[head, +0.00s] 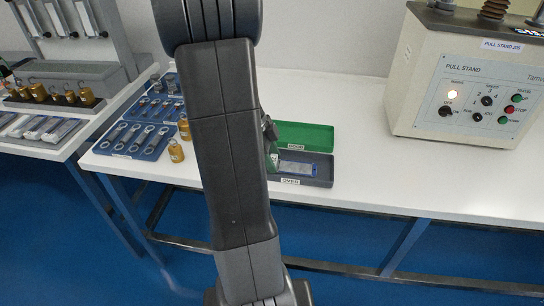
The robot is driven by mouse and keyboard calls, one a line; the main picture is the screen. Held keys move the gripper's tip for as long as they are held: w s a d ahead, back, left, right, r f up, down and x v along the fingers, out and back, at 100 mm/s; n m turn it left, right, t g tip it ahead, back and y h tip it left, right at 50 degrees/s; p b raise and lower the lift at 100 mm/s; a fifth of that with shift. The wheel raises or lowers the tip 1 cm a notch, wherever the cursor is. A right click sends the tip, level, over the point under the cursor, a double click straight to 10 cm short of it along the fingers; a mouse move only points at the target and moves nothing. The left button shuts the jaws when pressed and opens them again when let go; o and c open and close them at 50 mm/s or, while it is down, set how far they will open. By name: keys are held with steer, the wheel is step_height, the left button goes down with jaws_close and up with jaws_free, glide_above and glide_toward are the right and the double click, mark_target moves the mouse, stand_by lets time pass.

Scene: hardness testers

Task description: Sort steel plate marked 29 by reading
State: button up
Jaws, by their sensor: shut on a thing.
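My arm stands across the middle of the view and hides most of my gripper (271,142). Only a small dark part of it shows at the arm's right edge, above the trays. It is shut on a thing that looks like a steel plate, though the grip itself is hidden. A flat grey plate with a blue end (297,168) shows low over or in the grey tray (318,182), labelled OVER. Whether it touches the tray floor, and its number, I cannot tell. A green tray (310,133) with a small, unclear label lies directly behind the grey one.
A beige pull stand (465,95) stands at the right. A side table (85,120) with another tester is at far left. The white bench (365,150) between trays and pull stand is clear.

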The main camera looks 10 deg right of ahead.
steer(key=o, duration=1.2)
steer(key=shift+f, duration=0.1)
steer(key=p+v, duration=0.1)
steer(key=v, duration=1.3)
steer(key=shift+p, duration=0.35)
steer(key=shift+f, duration=0.15)
steer(key=b+x, duration=0.1)
steer(key=x, duration=1.3)
steer(key=shift+b, duration=0.4)
steer(key=shift+r, duration=0.3)
